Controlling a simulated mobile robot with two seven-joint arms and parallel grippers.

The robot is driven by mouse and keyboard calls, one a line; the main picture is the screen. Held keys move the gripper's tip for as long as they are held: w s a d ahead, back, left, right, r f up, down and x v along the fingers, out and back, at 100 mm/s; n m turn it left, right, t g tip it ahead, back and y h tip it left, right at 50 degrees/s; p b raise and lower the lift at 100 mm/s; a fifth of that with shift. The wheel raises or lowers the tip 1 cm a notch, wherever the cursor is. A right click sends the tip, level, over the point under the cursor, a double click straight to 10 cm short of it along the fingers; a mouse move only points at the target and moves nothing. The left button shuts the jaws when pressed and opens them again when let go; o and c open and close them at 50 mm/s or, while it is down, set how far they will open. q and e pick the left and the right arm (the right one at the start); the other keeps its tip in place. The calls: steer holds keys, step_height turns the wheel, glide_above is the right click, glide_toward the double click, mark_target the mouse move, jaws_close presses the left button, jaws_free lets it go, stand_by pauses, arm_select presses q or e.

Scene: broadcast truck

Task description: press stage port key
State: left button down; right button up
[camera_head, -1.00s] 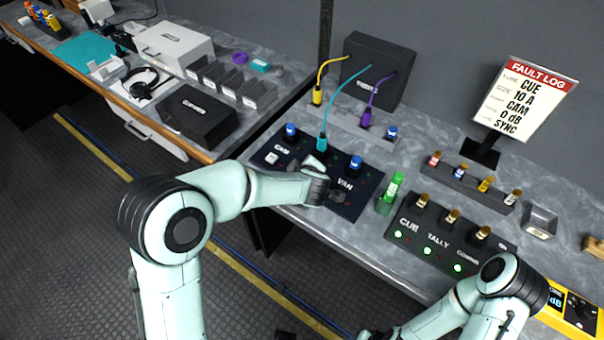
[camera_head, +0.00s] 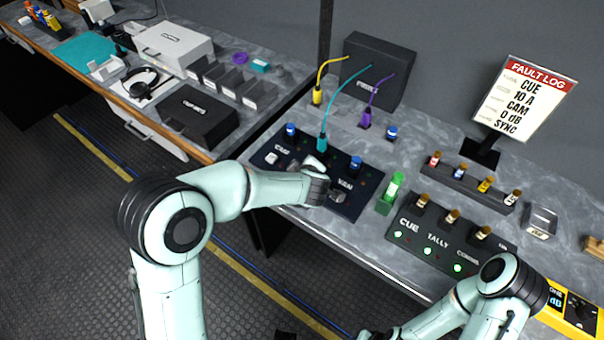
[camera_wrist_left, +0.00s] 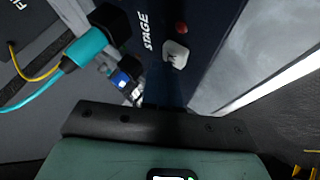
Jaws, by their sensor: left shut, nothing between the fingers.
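The dark blue port panel (camera_head: 345,208) lies on the right-hand bench, with CAM and VAN labels readable. In the left wrist view the STAGE label sits beside a pale square key (camera_wrist_left: 175,55) and a red light (camera_wrist_left: 181,28). A teal plug (camera_head: 322,143) with its cable stands at the middle port; it also shows in the left wrist view (camera_wrist_left: 84,47). My left gripper (camera_head: 318,190) is over the panel's middle and hides the stage key in the head view. It is shut and empty; contact with the key cannot be told. My right gripper is mostly cut off at the bottom edge.
A black box (camera_head: 378,68) with yellow, teal and purple cables stands behind the panel. A green bottle-like item (camera_head: 391,192) and the CUE/TALLY unit (camera_head: 440,238) are to the right. A fault log sign (camera_head: 525,97) stands at the back right.

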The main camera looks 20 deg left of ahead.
arm_select(q)
steer(key=shift+f, duration=0.15)
stand_by(0.4)
steer(key=shift+f, duration=0.35)
